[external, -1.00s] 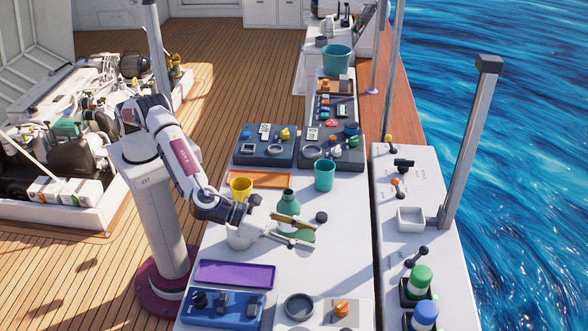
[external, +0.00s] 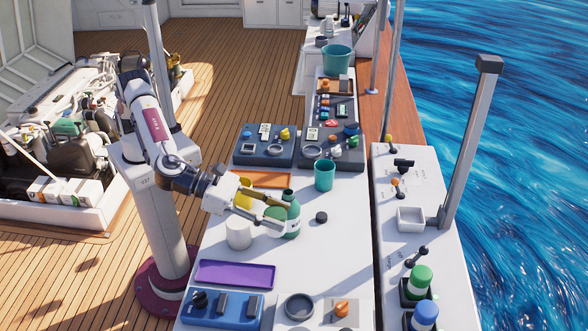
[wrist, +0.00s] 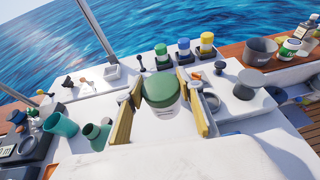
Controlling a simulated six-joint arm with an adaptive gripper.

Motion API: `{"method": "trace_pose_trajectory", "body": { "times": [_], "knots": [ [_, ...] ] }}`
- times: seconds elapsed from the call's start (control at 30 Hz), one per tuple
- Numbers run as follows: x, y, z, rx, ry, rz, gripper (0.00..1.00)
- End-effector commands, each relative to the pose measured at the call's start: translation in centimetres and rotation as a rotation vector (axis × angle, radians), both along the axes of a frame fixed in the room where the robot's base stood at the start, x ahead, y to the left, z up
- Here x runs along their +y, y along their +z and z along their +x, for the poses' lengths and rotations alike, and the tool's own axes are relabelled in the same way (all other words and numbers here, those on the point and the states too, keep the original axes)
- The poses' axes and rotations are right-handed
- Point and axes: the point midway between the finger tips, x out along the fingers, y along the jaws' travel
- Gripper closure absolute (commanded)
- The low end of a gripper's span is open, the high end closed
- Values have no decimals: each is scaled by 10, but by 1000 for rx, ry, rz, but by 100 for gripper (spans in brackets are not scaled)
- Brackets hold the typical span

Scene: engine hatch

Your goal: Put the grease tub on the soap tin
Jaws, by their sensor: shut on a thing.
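My gripper (external: 282,214) is shut on the grease tub, a pale tub with a green lid, held between the yellow-sided fingers. The tub (wrist: 160,84) shows clearly in the wrist view. In the external view only some green shows between the fingers, close to a green bottle (external: 288,196). A plain white cylinder (external: 238,234) stands on the worktop below and left of the gripper. It may be the soap tin, but no readable label shows, so I cannot tell.
A teal cup (external: 324,176) stands behind the gripper and a yellow cup (external: 243,188) is partly hidden by it. A small black cap (external: 321,217) lies to the right. A purple tray (external: 235,273) and blue box (external: 222,308) lie in front. The worktop's middle right is clear.

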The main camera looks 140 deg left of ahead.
Motion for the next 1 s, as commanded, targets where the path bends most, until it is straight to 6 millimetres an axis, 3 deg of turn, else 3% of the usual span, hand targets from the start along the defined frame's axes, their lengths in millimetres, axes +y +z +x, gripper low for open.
{"method": "trace_pose_trajectory", "body": {
  "times": [0.2, 0.5, 1.0],
  "knots": [
    [-15, 20, -30, -2, -9, 0, 87],
    [-26, 31, -75, -1, -4, 0, 87],
    [-20, 18, -152, 1, 40, 0, 87]
  ]
}}
